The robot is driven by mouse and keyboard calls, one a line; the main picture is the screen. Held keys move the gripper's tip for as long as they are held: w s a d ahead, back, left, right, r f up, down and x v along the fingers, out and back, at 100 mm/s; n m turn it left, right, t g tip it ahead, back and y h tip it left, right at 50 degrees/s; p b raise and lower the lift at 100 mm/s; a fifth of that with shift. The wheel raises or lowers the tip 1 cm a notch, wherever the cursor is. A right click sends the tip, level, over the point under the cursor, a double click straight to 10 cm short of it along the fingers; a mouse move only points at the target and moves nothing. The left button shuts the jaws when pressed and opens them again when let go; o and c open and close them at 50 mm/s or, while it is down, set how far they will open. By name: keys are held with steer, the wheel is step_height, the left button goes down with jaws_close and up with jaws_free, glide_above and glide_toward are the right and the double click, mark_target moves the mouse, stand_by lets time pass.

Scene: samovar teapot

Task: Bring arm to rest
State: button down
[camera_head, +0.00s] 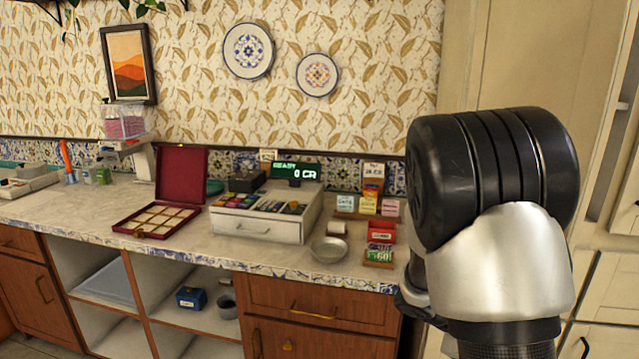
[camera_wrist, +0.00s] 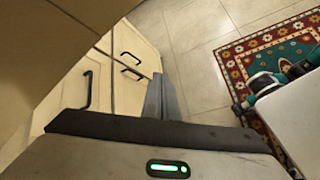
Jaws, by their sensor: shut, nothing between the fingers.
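My gripper (camera_wrist: 162,98) shows in the wrist view, with its fingers together and nothing between them. It points past pale cabinet fronts and a tiled floor. In the head view my arm is folded up large at the right, its black and silver links covering part of the pale cabinets. The gripper itself is hidden or out of frame there.
The counter (camera_head: 85,220) holds a cash register (camera_head: 265,215), an open red box (camera_head: 165,200), a metal bowl (camera_head: 329,249) and small cards. Pale cabinets with dark handles (camera_wrist: 88,90) stand close to the gripper. A patterned rug (camera_wrist: 265,60) lies on the floor.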

steer(key=s+a+r+m+t+y, duration=0.3)
steer(key=s+a+r+m+y, duration=0.2)
steer(key=s+a+r, duration=0.45)
steer(key=s+a+r+m+t+y, duration=0.2)
steer(key=s+a+r+m+y, duration=0.35)
steer(key=a, duration=0.65)
step_height(320, 180, up, 22)
steer(key=n+p, duration=0.1)
steer(key=p, duration=1.9)
steer(key=shift+s+a+f, duration=0.2)
steer(key=shift+s+a, duration=0.1)
steer(key=shift+s, duration=0.1)
steer(key=shift+n, duration=0.25)
